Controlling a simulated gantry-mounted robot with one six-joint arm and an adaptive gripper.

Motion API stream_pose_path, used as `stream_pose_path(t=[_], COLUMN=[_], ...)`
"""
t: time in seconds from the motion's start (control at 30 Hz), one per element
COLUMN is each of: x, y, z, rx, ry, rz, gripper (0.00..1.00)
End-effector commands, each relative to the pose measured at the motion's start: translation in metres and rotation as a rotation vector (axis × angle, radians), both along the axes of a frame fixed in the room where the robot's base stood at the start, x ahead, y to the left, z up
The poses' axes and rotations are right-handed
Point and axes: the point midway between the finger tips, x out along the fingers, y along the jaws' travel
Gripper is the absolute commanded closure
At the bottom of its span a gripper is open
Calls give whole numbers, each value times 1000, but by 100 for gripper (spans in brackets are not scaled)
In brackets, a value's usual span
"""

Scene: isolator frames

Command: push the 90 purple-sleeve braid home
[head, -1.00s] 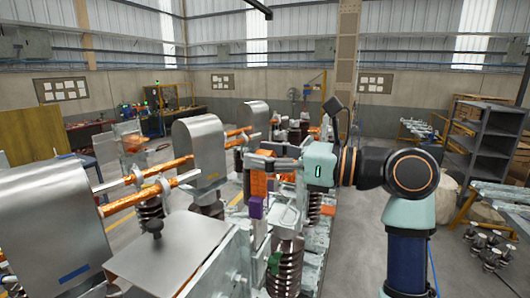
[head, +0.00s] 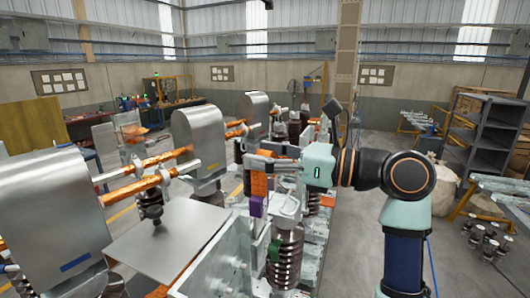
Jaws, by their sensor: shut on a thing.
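A purple sleeve (head: 256,206) is at the braid's lower end. The braid hangs roughly upright below the fingers, above the isolator frame near a brown ribbed insulator (head: 285,260). The fingers hide the braid's top. Whether the sleeve end touches a seat on the frame cannot be told from this view.
Grey metal covers (head: 197,140) and copper-coloured bars (head: 140,178) stand to the left. A flat metal plate (head: 170,235) lies in front of them. More insulators stand behind my gripper.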

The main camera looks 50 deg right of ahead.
Motion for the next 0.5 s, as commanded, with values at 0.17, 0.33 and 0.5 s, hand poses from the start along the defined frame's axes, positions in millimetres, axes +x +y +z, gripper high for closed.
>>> stream_pose_path(t=[0.17,0.33,0.5], x=[0,0,0], y=[0,0,0], z=[-4,-9,-13], rx=[0,0,0], ry=[-1,-1,-1], rz=[0,0,0], gripper=[100,100,100])
